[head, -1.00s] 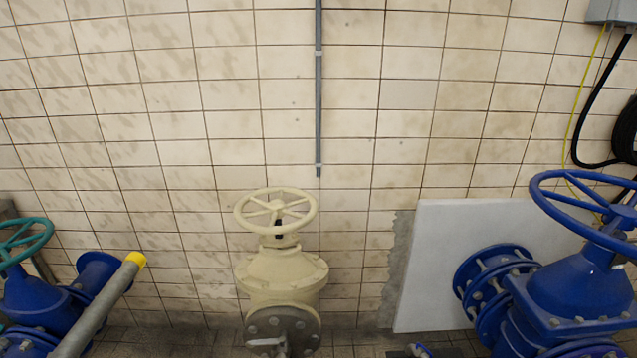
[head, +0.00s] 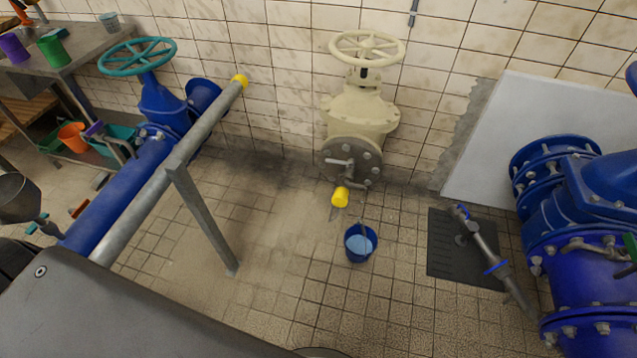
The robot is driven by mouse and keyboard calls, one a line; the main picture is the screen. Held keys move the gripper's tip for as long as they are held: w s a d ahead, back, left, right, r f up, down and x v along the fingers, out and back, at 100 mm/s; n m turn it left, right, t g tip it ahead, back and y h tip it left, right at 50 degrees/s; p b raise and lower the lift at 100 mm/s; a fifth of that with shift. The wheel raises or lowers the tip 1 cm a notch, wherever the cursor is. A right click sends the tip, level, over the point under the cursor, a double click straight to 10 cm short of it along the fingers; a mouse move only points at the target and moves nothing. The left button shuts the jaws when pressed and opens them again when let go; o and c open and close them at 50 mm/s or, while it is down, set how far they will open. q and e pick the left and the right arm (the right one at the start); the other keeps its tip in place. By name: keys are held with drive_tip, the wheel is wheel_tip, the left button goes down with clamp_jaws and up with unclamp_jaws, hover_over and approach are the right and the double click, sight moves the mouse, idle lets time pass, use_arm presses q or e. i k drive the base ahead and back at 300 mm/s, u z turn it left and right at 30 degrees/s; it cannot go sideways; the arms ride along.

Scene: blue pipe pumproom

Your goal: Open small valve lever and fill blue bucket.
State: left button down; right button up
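The blue bucket (head: 359,250) stands upright on the tiled floor below the cream valve (head: 362,112), with its thin handle up. Its inside looks light blue; I cannot tell whether that is water. A small metal lever (head: 338,162) shows on the grey flange at the foot of the cream valve. A yellow-ended spout (head: 340,197) hangs under that flange, above and left of the bucket. I see no clear stream of water.
A long grey pipe (head: 165,173) with a yellow cap and a support leg crosses the left. A blue valve with a teal wheel (head: 137,55) stands behind it. Large blue pipes (head: 590,225) and a dark floor mat (head: 450,258) are at right. Floor around the bucket is clear.

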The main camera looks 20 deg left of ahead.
sight(349, 163)
drive_tip(key=z, duration=0.6)
drive_tip(key=i, duration=1.1)
drive_tip(key=u, duration=0.55)
drive_tip(key=i, duration=0.35)
drive_tip(key=u, duration=0.45)
